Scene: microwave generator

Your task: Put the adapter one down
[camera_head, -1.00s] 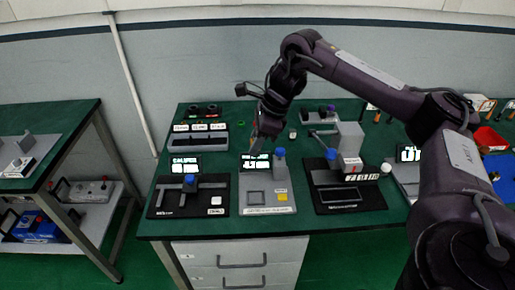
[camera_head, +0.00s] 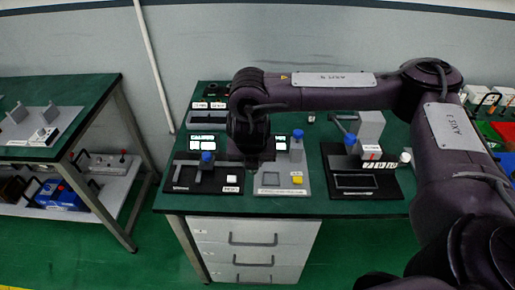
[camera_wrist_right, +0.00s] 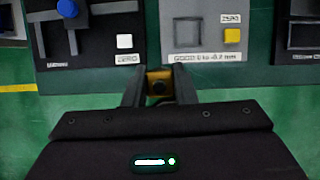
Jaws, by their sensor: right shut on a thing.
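My right gripper (camera_wrist_right: 160,78) is shut on a small brass-coloured adapter (camera_wrist_right: 160,84) with a dark round hole, held between its two fingers. In the head view the right wrist hangs down, and its fingers and the adapter are hidden behind it. In the wrist view the gripper lies in front of a grey gauge plate (camera_wrist_right: 207,50) with a square outlined pad (camera_wrist_right: 187,31) and a yellow ZERO button (camera_wrist_right: 232,36). A black caliper plate (camera_wrist_right: 88,50) with a white button lies to its left. My left gripper is not in view.
The caliper station (camera_head: 205,188), the grey gauge station (camera_head: 283,190) and a black station with a grey block (camera_head: 372,130) stand side by side on the green table (camera_head: 185,206). A side bench (camera_head: 90,95) stands at left. Tools and a red bin lie at far right.

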